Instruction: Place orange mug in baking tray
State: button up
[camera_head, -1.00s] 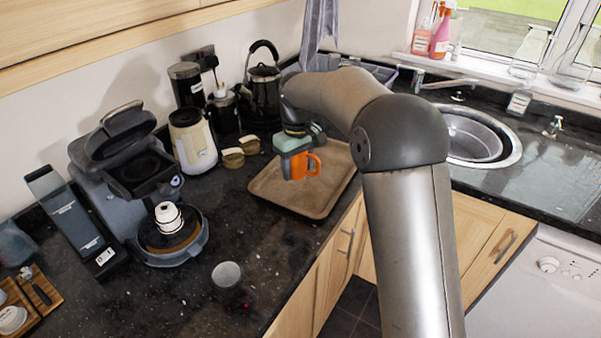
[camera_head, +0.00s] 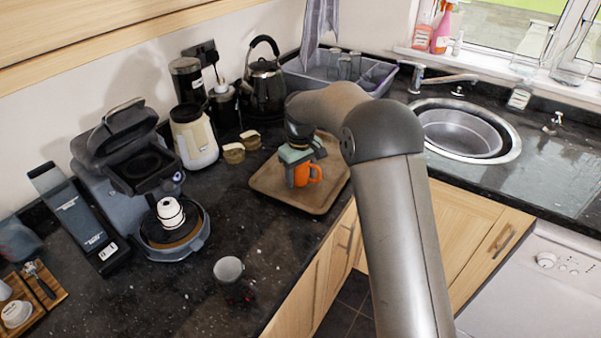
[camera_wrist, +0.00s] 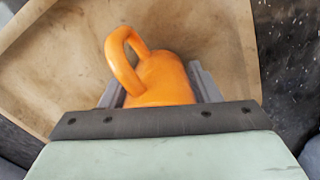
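The orange mug (camera_head: 307,174) is at my gripper (camera_head: 300,176), over the brown baking tray (camera_head: 268,182). In the wrist view the mug (camera_wrist: 160,82) sits between my two grey fingers (camera_wrist: 160,95), one against each side, with its handle toward the upper left. The tray (camera_wrist: 215,35) fills most of the view behind it. My gripper appears shut on the mug. Whether the mug's base touches the tray cannot be told.
Two small tan cups (camera_head: 234,153) stand left of the tray. A grey cup (camera_head: 228,269) is near the front. The sink (camera_head: 460,130) is at right.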

jog(key=o, duration=0.3)
jog(key=shift+r, duration=0.1)
jog(key=shift+r+b, duration=0.3)
jog(key=shift+r, duration=5.9)
jog(key=s+d+r+m, duration=0.1)
jog(key=s+d+m, duration=0.1)
jog(key=s+d, duration=0.45)
jog(key=s+d+r+m, duration=0.15)
jog(key=s+d, duration=0.25)
jog(key=s, duration=0.6)
jog(key=s+d+f+m, duration=0.1)
jog(key=s+d+f, duration=0.1)
jog(key=s, duration=0.4)
jog(key=s+d+f+m, duration=0.2)
jog(key=s+f, duration=0.1)
jog(key=s, duration=0.4)
jog(key=s+d+f+m, duration=0.1)
jog(key=s+d+f, duration=0.2)
jog(key=s, duration=0.4)
jog(key=shift+s+f+m, duration=0.25)
jog(key=shift+f, duration=0.05)
